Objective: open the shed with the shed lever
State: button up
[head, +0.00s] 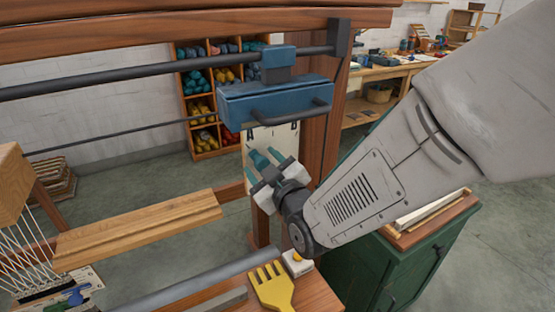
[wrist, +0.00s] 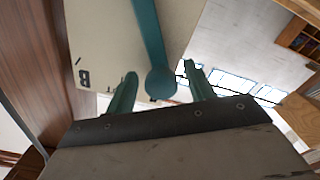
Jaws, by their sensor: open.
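The shed lever (wrist: 150,40) is a teal bar with a round knob at its end. In the wrist view it runs down across a cream plate (wrist: 100,45) with a dark letter and short marks. The plate also shows in the head view (head: 286,140), on the loom's right post. My gripper (wrist: 160,83) is open, its two green-teal fingers apart on either side of the knob. I cannot tell whether either finger touches it. In the head view my gripper (head: 264,158) is in front of the plate, and the lever is hard to tell from the fingers.
A blue box on a dark rail (head: 275,100) hangs just above my gripper. Below are a wooden ledge with a yellow comb (head: 271,287) and a small white block (head: 297,264). A green cabinet (head: 400,270) stands right, under my arm. The loom's wooden beam (head: 140,230) lies left.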

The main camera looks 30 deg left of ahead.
jog(key=v, duration=0.7)
jog(key=shift+s+d, duration=0.25)
jog(key=shift+d, duration=0.05)
notch_tip(320, 180, down, 9)
jog(key=s+d+m+g+h, duration=0.2)
jog(key=d+g+h, duration=0.1)
jog(key=g+h, duration=0.15)
jog(key=d+m+g+h, duration=0.25)
jog(key=d+h, duration=0.25)
jog(key=d, duration=0.6)
jog(key=s+d+r+m+h, duration=0.1)
jog(key=s+d+r+m, duration=0.3)
jog(key=d, duration=0.7)
jog(key=s+d+r+m+g+h, duration=0.1)
jog(key=s+d+r+m, duration=0.3)
jog(key=d, duration=0.7)
jog(key=s+d+r+m+g+h, duration=0.1)
jog(key=s+d+r+m+h, duration=0.2)
jog(key=d+r, duration=0.3)
jog(key=s+d+m, duration=0.1)
jog(key=d, duration=0.4)
jog(key=shift+d, duration=0.15)
